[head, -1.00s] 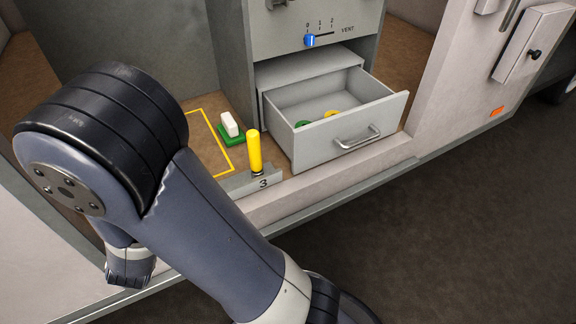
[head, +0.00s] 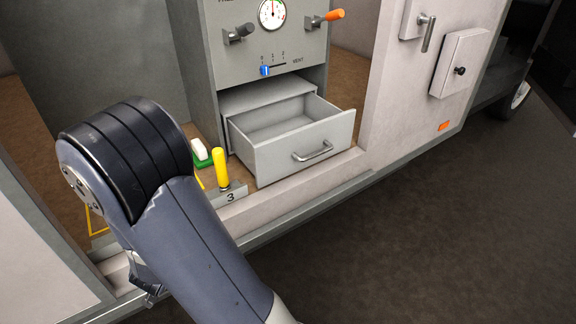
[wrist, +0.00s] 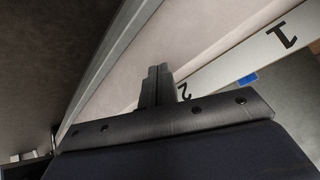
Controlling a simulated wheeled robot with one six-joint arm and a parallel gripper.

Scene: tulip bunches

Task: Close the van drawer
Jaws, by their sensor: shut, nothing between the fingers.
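The grey van drawer (head: 304,149) stands pulled out under the cabinet in the head view. Its front panel bears a bar handle (head: 313,151). The part of its inside that shows looks empty. My gripper (wrist: 158,74) is shut and empty in the wrist view, with its fingers together over the van's pale sill, near the label 2. It is apart from the drawer, which does not show in the wrist view. In the head view my arm hides most of the gripper, low and left of the drawer.
A yellow upright handle (head: 221,168) stands by label 3, left of the drawer. A white-and-green block (head: 201,152) lies behind it. The cabinet (head: 265,50) above has a blue vent slider (head: 265,71) and an orange-tipped lever (head: 325,19). Open ground lies at right.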

